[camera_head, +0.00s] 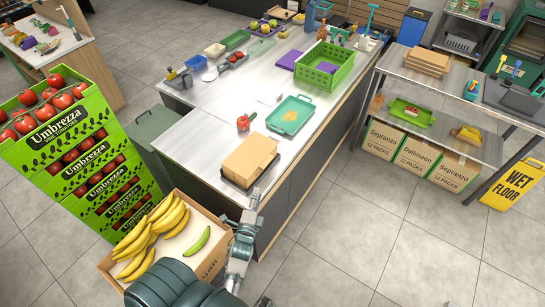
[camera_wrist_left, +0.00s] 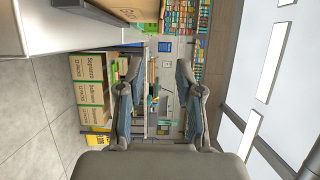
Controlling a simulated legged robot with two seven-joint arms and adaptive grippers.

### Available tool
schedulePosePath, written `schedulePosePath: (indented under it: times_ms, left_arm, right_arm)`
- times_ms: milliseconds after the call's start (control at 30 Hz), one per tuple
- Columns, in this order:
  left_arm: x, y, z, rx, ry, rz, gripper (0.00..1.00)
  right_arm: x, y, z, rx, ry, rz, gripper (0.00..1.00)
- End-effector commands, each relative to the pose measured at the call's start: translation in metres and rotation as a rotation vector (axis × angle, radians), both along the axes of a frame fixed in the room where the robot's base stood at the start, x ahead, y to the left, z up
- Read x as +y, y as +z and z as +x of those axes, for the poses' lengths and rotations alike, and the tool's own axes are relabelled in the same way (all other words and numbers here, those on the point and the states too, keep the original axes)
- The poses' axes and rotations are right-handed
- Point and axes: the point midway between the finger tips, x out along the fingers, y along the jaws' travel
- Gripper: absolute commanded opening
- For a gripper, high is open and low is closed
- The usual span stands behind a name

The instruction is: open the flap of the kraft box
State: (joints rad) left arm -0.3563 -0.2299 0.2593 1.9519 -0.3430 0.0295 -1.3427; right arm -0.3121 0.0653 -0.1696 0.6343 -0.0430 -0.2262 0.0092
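The kraft box (camera_head: 250,159) sits in a dark shallow tray (camera_head: 225,180) at the near end of the white counter. Its top looks closed in the head view. A brown box side at the top edge of the left wrist view (camera_wrist_left: 135,8) appears to be the same box. My left gripper (camera_head: 254,196) is just off the counter's near edge, close to the box's near right corner and apart from it. In the left wrist view its two fingers (camera_wrist_left: 158,69) are spread with nothing between them. My right gripper is in neither view.
A green tray (camera_head: 291,115) and a red pepper-like item (camera_head: 244,122) lie behind the box. A green crate (camera_head: 325,66) stands farther back. A carton of bananas (camera_head: 213,263) is on the floor below my arm. Tomato crates (camera_head: 80,150) rise left of the counter.

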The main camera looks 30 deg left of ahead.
Motion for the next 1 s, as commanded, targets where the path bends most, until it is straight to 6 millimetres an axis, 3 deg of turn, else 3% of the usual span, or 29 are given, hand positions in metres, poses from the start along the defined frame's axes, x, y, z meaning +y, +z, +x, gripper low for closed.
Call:
schedulePosePath:
  times_ms: [400,600,800,1000]
  left_arm:
    - [0.019,0.004,0.094,0.000,-0.002,0.005,0.35]
    - [0.035,0.003,0.132,0.001,-0.001,0.003,0.35]
    - [0.044,0.001,0.152,0.002,-0.002,-0.002,0.35]
    - [0.044,0.001,0.156,0.003,-0.002,0.001,0.35]
  right_arm:
    - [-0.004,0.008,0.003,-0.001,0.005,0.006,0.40]
    - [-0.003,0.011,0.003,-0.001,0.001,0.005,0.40]
    - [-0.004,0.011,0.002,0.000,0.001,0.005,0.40]
    - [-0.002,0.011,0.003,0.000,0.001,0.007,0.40]
